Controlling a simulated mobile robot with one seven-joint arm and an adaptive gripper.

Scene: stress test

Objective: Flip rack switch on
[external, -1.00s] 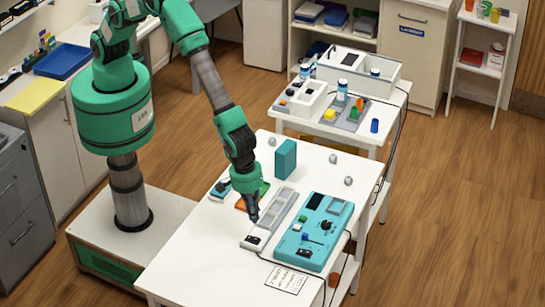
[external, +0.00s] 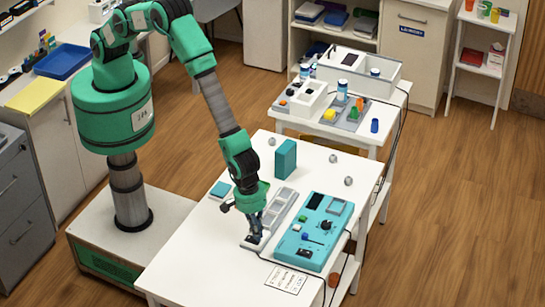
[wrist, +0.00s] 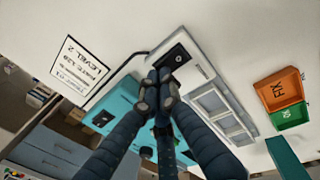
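The rack (external: 281,208) is a long pale-grey strip with several square panels, lying on the white table. At its near end is a white block with a black rocker switch (external: 252,240). In the wrist view the rack (wrist: 212,103) runs diagonally, with the black switch (wrist: 176,56) at its upper end. My gripper (external: 260,231) points down over the switch end. In the wrist view my gripper (wrist: 159,76) has its fingertips together with nothing between them, right beside the switch. I cannot tell whether they touch it. The fingertips partly cover the block, and the switch's on or off position is unclear.
A teal panel (external: 306,256) with knobs lies close on the right. A printed card (external: 286,279) is at the front. A teal upright block (external: 285,160) stands behind the rack. The table's front left is clear.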

